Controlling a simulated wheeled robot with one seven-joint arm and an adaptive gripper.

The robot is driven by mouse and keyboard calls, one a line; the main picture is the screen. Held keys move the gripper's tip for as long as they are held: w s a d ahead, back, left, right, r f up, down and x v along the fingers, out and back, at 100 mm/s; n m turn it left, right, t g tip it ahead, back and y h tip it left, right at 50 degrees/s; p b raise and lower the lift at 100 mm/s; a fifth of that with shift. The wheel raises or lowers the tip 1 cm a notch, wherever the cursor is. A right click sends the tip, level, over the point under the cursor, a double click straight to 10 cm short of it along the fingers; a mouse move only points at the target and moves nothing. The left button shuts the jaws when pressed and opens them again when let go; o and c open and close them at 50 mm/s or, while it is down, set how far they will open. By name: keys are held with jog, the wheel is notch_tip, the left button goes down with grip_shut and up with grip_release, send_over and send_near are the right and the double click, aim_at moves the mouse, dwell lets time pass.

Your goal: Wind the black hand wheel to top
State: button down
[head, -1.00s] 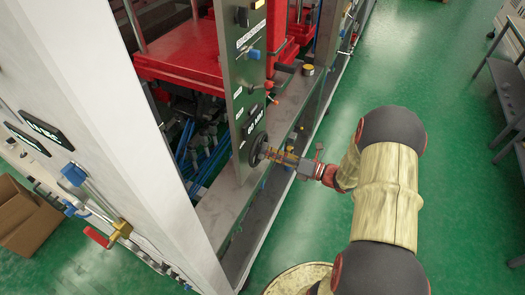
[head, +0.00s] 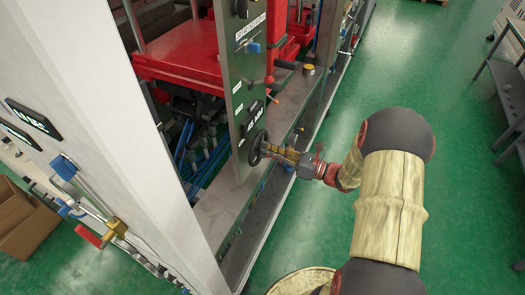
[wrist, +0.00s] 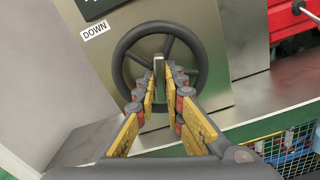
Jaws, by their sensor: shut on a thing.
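The black hand wheel (head: 254,150) is on the grey upright panel at the machine's near corner. In the wrist view its round rim (wrist: 118,62) and spokes face me. A grey upright piece (wrist: 158,66) shows at the wheel's middle. My gripper (head: 274,151) reaches the wheel from the right. In the wrist view my gripper's yellow-padded fingers (wrist: 159,82) close on the grey piece, one on each side. The fingers hide the lower middle of the wheel. A white "DOWN" label (wrist: 95,30) sits at the wheel's upper left.
The grey panel (head: 243,85) carries other knobs and labels above the wheel. A red press frame (head: 180,62) stands behind it. A white machine post (head: 130,130) is at left. Green floor (head: 310,215) is open at right, up to a dark table (head: 508,90).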

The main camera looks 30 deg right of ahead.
jog(key=shift+n+b, duration=0.8)
jog(key=shift+n, duration=0.5)
jog(key=shift+f, duration=0.15)
jog(key=shift+n+b, duration=2.1)
jog(key=shift+n, duration=0.3)
jog(key=shift+b, duration=0.3)
